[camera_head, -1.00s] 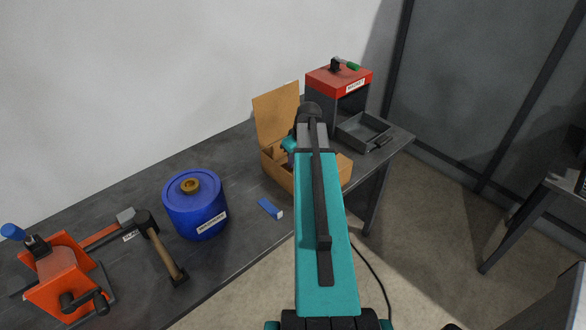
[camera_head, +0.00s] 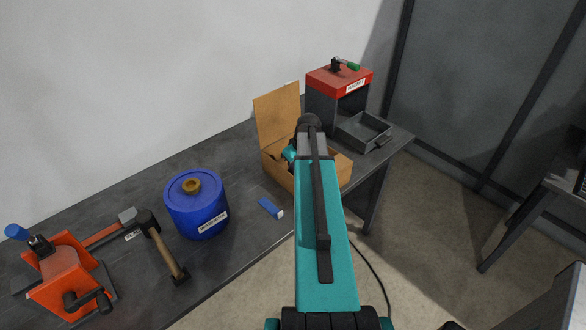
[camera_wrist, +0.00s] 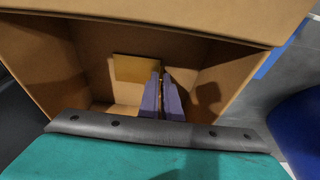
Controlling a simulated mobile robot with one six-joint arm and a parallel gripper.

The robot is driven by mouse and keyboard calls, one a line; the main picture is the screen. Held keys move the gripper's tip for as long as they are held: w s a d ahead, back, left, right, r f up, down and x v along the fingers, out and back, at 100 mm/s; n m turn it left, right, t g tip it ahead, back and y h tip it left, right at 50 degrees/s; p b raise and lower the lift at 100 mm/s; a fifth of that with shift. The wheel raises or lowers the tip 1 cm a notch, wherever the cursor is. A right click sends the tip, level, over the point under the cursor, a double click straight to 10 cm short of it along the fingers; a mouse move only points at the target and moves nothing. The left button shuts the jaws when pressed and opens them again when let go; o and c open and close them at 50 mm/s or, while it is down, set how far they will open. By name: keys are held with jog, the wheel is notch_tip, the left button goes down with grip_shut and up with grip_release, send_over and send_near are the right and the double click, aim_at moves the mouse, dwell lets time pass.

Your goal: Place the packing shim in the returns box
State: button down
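The packing shim appears to be the flat brass-yellow plate (camera_wrist: 134,68) inside the cardboard returns box, in the wrist view. Its face is toward the camera, beside and partly behind the left fingertip. The returns box (camera_head: 277,172) stands on the bench with its flap up; its inner wall (camera_wrist: 215,75) fills much of the wrist view. My gripper (camera_wrist: 162,82) reaches down into the box. Its two fingers are close together with a narrow gap, and the plate does not appear to lie between them. In the head view my arm and the box hide the fingertips and the plate.
A blue drum (camera_head: 196,204) and a small blue block (camera_head: 269,207) are left of the box. A hammer (camera_head: 162,247) and an orange vise-like device (camera_head: 65,277) lie farther left. A grey tray (camera_head: 361,133) and a red-topped machine (camera_head: 338,82) stand behind right.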

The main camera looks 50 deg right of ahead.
jog(key=shift+f, duration=0.15)
jog(key=c, duration=2)
grip_release()
jog(key=shift+b+v, duration=1.25)
jog(key=shift+v, duration=4.9)
jog(key=shift+a, duration=0.1)
